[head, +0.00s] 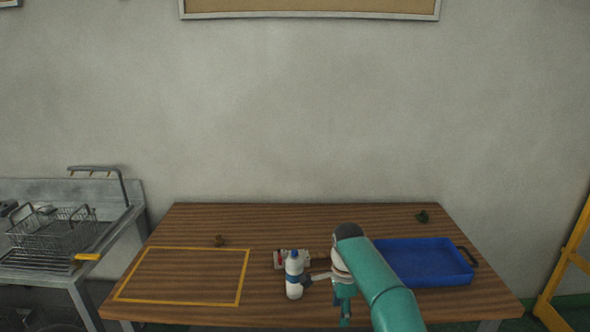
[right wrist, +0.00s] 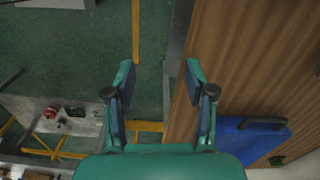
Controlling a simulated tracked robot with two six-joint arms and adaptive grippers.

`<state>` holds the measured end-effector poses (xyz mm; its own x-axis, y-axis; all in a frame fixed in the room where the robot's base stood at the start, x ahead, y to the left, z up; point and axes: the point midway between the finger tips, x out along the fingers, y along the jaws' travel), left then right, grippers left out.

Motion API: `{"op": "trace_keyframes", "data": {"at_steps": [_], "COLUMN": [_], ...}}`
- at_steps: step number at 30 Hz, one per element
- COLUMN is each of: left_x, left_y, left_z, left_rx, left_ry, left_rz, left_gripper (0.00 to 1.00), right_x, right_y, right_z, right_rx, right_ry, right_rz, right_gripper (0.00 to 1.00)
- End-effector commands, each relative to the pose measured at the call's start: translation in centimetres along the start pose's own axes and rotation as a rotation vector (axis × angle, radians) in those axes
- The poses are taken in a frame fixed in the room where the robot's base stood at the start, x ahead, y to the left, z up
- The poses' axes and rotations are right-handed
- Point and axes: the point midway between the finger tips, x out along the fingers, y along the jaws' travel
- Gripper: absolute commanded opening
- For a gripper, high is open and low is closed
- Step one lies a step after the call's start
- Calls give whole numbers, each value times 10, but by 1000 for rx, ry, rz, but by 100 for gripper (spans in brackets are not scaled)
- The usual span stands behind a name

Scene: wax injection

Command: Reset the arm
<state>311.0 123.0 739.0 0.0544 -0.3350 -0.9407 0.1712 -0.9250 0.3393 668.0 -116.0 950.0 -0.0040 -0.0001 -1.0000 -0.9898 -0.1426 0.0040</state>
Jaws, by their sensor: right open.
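My right arm (head: 385,285) reaches in from the lower right of the head view, over the wooden table, and bends at a dark joint. My right gripper (right wrist: 160,78) is open and empty in the right wrist view. Its two teal fingers with dark pads stand apart, with green floor and the table's edge seen beyond them. In the head view the arm partly hides the gripper. My left arm and gripper are not in view.
The wooden table (head: 205,221) carries a white bottle (head: 294,277) with a blue cap, close left of my arm, and a blue tray (head: 425,260) to its right. A yellow outlined rectangle (head: 242,279) lies left.

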Motion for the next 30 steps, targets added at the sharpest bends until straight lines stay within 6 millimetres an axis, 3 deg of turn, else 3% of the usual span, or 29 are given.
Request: {"op": "trace_keyframes", "data": {"at_steps": [5,7,14,20,26,30], "left_x": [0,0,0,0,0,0], "left_y": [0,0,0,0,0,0], "left_z": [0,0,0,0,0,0], "left_rx": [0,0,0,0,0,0], "left_ry": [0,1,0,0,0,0], "left_rz": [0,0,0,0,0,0], "left_gripper": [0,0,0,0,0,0], "right_x": [-3,5,34,73,132,170], "right_y": [2,11,42,73,129,181], "right_z": [-37,-49,-64,-68,-57,-38], "right_rx": [60,71,77,37,-105,-242], "right_ry": [-3,-5,-27,-72,-179,-276], "right_rz": [-2,34,150,225,271,260], "right_gripper": [55,55,55,55,55,55]}}
